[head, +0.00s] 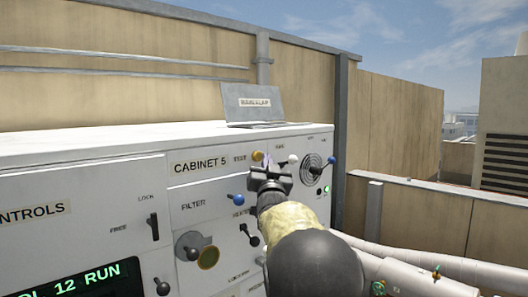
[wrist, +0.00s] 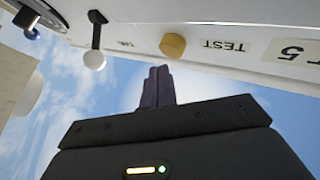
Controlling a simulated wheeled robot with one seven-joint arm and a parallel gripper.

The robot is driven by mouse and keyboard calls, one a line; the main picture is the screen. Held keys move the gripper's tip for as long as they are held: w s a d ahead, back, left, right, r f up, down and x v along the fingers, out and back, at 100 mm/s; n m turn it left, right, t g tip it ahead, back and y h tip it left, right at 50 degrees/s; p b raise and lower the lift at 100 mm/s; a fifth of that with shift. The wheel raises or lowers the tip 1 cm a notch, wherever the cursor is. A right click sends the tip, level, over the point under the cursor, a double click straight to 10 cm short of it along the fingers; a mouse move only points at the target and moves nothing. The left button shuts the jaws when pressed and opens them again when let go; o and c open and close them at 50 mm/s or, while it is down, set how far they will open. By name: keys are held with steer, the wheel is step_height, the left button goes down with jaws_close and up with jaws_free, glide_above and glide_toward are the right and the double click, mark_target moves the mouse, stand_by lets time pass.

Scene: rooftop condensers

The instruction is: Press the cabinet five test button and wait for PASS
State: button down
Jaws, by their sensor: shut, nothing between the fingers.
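The cabinet five panel (head: 190,185) is a white front labelled CABINET 5. Its test button (head: 257,156) is a round yellow knob beside the label TEST. It also shows in the wrist view (wrist: 172,45), near the upside-down TEST label. My gripper (head: 266,160) is in front of the panel, just right of and close to the button in the head view. In the wrist view its shut, empty fingers (wrist: 155,72) point toward the panel, with the tips below the button in the picture. A gap shows there, and I see no contact. No PASS text is visible.
A blue-tipped filter lever (head: 238,199) is below. A dark display (head: 75,288) reads 12 RUN. A small green light (head: 327,189) is lit. A grey laptop-like sign (head: 254,104) stands on top.

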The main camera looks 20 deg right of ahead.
steer(key=shift+w+a, duration=0.15)
steer(key=shift+w, duration=0.5)
